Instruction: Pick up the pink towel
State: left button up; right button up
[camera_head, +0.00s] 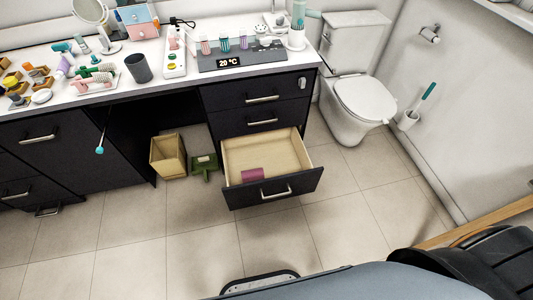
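A small folded magenta-pink cloth, which looks like the pink towel (252,174), lies inside an open wooden drawer (285,157). It rests in the drawer's front left part, close behind the dark front panel (285,187). The rest of the drawer looks empty. Neither of my grippers shows in the head view, and nothing touches the towel.
The open drawer sticks out from the dark vanity (240,97) below closed drawers. A wooden bin (168,158) and a green stool (205,166) stand to its left. A toilet (358,100) stands to the right. The countertop is cluttered. Tiled floor (180,225) in front is clear.

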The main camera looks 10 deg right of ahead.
aim_at(252, 175)
jog(key=i+l, duration=0.35)
jog(key=j+z, duration=0.45)
jog(key=j, duration=0.3)
jog(key=u, duration=1.75)
jog(key=i+z, duration=0.1)
jog(key=z, duration=1.65)
